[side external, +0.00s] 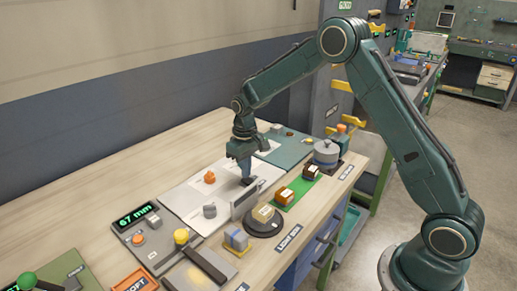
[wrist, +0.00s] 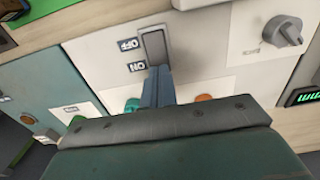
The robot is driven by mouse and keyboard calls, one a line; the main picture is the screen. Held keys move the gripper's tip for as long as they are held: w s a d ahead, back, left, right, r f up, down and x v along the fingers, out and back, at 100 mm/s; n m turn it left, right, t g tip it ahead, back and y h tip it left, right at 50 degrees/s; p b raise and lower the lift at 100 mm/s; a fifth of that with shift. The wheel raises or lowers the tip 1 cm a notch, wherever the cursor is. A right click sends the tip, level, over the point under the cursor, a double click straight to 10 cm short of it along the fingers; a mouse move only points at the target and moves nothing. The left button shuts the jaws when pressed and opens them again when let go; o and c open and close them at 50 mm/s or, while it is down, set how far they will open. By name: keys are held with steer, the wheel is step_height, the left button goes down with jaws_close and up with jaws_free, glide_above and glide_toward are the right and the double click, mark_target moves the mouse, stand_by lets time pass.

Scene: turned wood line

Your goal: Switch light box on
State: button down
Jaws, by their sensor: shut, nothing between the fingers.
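A grey rocker switch (wrist: 153,46) with OFF and ON labels sits on a pale panel (wrist: 95,50), which appears to be the light box. My gripper (wrist: 160,74) is shut and empty, its fingertips at the ON end of the rocker. I cannot tell whether they touch it or which way the rocker is tipped. In the side view my gripper (side external: 247,181) points down over the pale panel (side external: 185,200), and the switch is not clear there. An upright pale plate (side external: 244,199) stands just in front of the gripper.
A grey knob (wrist: 282,31) and an orange knob (wrist: 204,98) are near the switch. A green display (side external: 135,215) reads 67 mm at the left. A round dark stand (side external: 263,228) and a green mat (side external: 293,195) lie toward the front edge. Bare wood is at the back left.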

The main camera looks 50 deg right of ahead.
steer(key=shift+f, duration=0.75)
stand_by(0.6)
steer(key=shift+r, duration=3.55)
